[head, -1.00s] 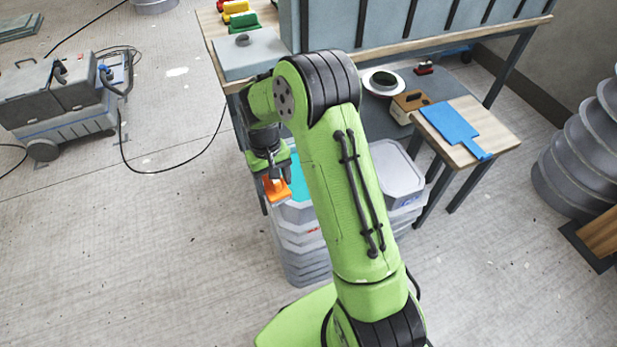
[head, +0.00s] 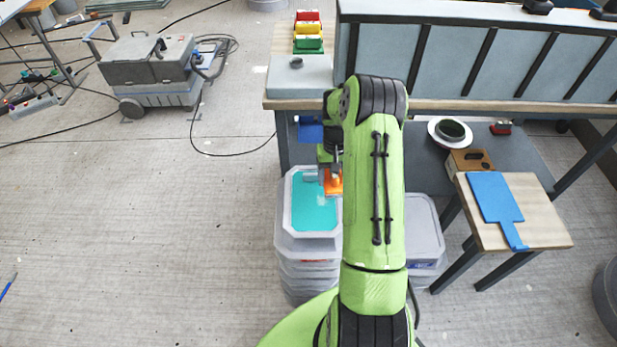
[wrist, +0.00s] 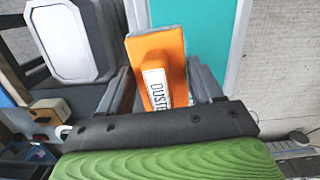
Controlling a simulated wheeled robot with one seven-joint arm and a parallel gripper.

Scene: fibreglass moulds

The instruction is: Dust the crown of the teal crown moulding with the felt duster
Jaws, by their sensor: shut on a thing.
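The teal moulding (head: 312,210) lies on top of a stack of grey tubs, framed by a pale octagonal rim; part of it is hidden behind my arm. It also shows in the wrist view (wrist: 205,35). The orange felt duster (head: 335,184), with a white label reading "DUST", is held in my gripper (head: 331,172). In the wrist view the duster (wrist: 160,60) sits between both fingers and overlaps the left edge of the teal surface. I cannot tell whether it touches the teal face.
A second grey lidded stack (head: 425,228) stands to the right. The workbench edge (head: 300,103) is just behind. A small table (head: 545,215) with a blue paddle-shaped board (head: 493,196) is at the right. Open floor (head: 150,240) lies to the left.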

